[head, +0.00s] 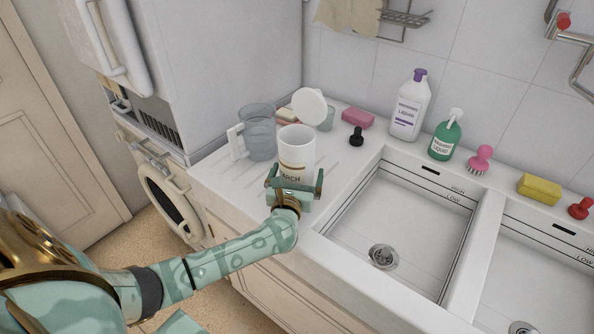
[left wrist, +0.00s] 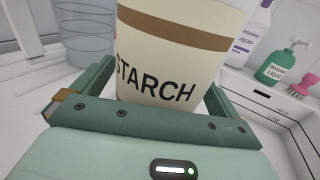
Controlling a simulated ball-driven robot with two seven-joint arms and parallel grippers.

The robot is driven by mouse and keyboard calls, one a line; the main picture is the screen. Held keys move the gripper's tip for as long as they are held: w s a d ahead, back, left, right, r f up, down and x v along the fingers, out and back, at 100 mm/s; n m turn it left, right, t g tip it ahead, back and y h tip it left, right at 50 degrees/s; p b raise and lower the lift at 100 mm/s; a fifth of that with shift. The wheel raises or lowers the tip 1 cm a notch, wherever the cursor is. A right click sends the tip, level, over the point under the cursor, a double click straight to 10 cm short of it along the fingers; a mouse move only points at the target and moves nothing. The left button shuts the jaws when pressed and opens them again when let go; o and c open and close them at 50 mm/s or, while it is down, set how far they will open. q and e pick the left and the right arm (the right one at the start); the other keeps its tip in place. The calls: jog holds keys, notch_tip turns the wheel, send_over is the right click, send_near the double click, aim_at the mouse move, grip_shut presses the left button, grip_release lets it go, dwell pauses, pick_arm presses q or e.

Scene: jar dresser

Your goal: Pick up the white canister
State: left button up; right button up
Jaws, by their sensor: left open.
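The white canister (head: 296,147) stands upright on the counter left of the sink. It has a brown band and lettering that reads "STARCH", which shows large in the left wrist view (left wrist: 172,58). My left gripper (head: 294,183) is open right in front of the canister. In the left wrist view its fingers (left wrist: 158,92) lie on either side of the canister's lower part. I cannot tell whether they touch it. The canister's base is hidden by the gripper. My right gripper is not in view.
A clear jug (head: 260,132) stands close left of the canister. A white round lid (head: 309,106) is behind it. A dark stopper (head: 356,136), pink sponge (head: 358,118), white bottle (head: 409,107) and green bottle (head: 445,138) stand along the back. The sink basin (head: 400,225) opens to the right.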

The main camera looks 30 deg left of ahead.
aim_at(299, 158)
pick_arm(q)
jog(key=shift+c, duration=0.9)
jog(key=shift+r, duration=0.15)
jog(key=c, duration=1.4)
jog(key=shift+c, duration=0.2)
jog(key=shift+r, duration=0.6)
notch_tip(299, 158, up, 2)
jog(key=shift+s+d+r+p, duration=0.1)
jog(key=shift+r+p, duration=0.15)
jog(key=shift+p, duration=0.5)
jog(key=s+d+r+p, duration=0.1)
jog(key=s+d+r, duration=0.1)
jog(key=r, duration=0.1)
jog(key=s+r+p, duration=0.1)
jog(key=r, duration=0.1)
jog(key=shift+s+d+r+p, duration=0.25)
jog(key=shift+s+d+p, duration=0.05)
jog(key=shift+d, duration=0.1)
jog(key=s+d+r, duration=0.3)
jog(key=s+d, duration=0.2)
jog(key=s, duration=0.2)
jog(key=shift+s+d+r+p, duration=0.15)
jog(key=shift+d+r+p, duration=0.2)
jog(key=shift+r+p, duration=0.1)
